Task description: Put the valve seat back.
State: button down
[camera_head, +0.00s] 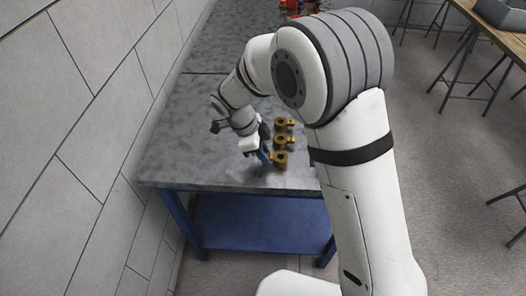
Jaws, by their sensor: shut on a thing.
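Three small brass ring-shaped parts stand in a row on the grey tabletop: the far one (282,124), the middle one (280,141) and the front one (279,160). They look alike, each with a round opening on top. My gripper (266,157) reaches down at the left of the front brass part, with a blue piece showing at its tip. It is shut at the front part's left side, seemingly on that part. The exact contact is too small to see. Which brass part is the valve seat cannot be told by looks.
The parts are on a grey-topped workbench (190,150) with blue legs and a blue lower shelf. A grey block wall (70,110) runs close along the left. Red items (290,4) sit at the far end. Another table with a grey bin (500,15) stands at far right.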

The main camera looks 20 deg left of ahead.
jog(key=shift+f, duration=0.3)
jog(key=c, duration=1.3)
grip_release()
jog(key=shift+r, duration=0.15)
jog(key=b+v, duration=0.1)
jog(key=v, duration=1.1)
notch_tip(320, 180, up, 3)
jog(key=n+y, duration=0.1)
jog(key=n, duration=0.2)
send_over(280, 160)
jog(key=s+d+r+n+y, duration=0.1)
jog(key=d+n, duration=0.1)
jog(key=d, duration=0.4)
jog(key=s+d+r+n+y, duration=0.1)
jog(key=s+d+r+n, duration=0.1)
jog(key=d, duration=0.4)
jog(key=s+d+f+n+t+y, duration=0.1)
jog(key=s+d+f+n, duration=0.1)
jog(key=s+d+n, duration=0.6)
jog(key=s+d, duration=0.3)
jog(key=d, duration=0.3)
jog(key=shift+t, duration=0.4)
jog(key=shift+f, duration=0.15)
